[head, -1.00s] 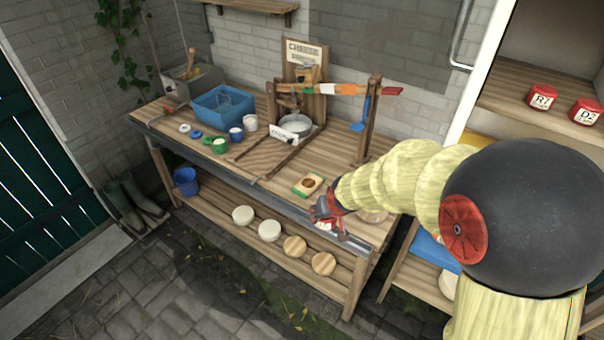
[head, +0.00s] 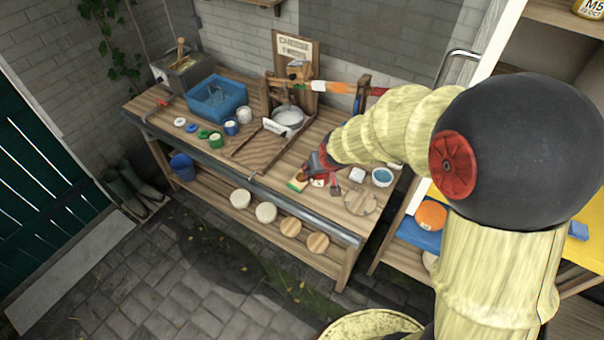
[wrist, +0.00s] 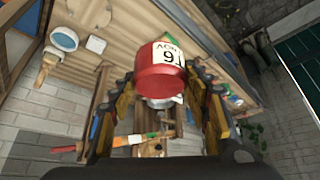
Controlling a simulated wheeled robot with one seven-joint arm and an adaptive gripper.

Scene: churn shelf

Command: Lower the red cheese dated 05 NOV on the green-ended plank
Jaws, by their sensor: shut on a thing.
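My gripper (wrist: 165,85) is shut on a red round cheese (wrist: 160,78) with a white label. The label is upside down in the wrist view; NOV shows, and the number looks more like 16 than 05, though I cannot be sure. In the head view my gripper (head: 318,168) is low over the right part of the workbench, close to the small green-ended plank (head: 297,185). A little red and white shows at the gripper there. My gripper partly hides the plank, and I cannot tell whether the cheese touches anything.
A blue basin (head: 217,98) is at the far left. Shelving with an orange cheese (head: 430,215) stands right.

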